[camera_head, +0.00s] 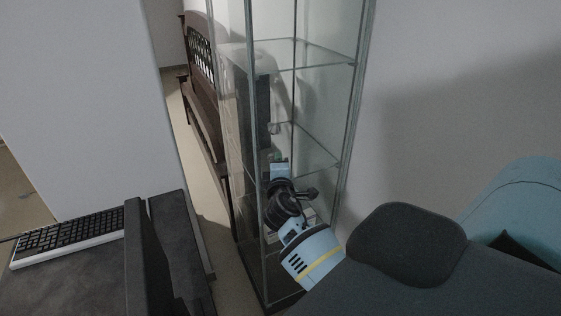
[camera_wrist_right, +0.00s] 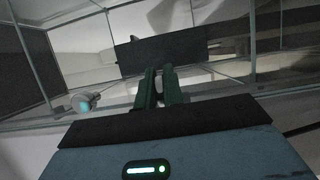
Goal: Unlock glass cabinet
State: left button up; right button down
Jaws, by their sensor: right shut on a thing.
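The glass cabinet (camera_head: 318,90) stands upright in the middle of the head view, with a grey metal frame and glass shelves. My right arm reaches to its front from the lower right. My right gripper (camera_head: 277,161) is at the cabinet's front, about mid-height in the picture. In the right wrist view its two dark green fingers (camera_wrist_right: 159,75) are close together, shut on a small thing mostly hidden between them. I cannot tell what that thing is. The cabinet glass and frame (camera_wrist_right: 28,65) fill the space beyond the fingers. No separate lock or key shows clearly. My left gripper is out of view.
A dark desk (camera_head: 85,275) with a keyboard (camera_head: 70,235) is at the lower left. A brown wooden bench (camera_head: 205,110) stands behind the cabinet's left side. A white wall (camera_head: 460,90) is to the right. A narrow strip of floor (camera_head: 215,225) is free between desk and cabinet.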

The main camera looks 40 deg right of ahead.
jog(key=shift+a, duration=0.1)
dwell(0.3)
jog(key=c, duration=1.5)
grip_release()
jog(key=shift+v, duration=3.85)
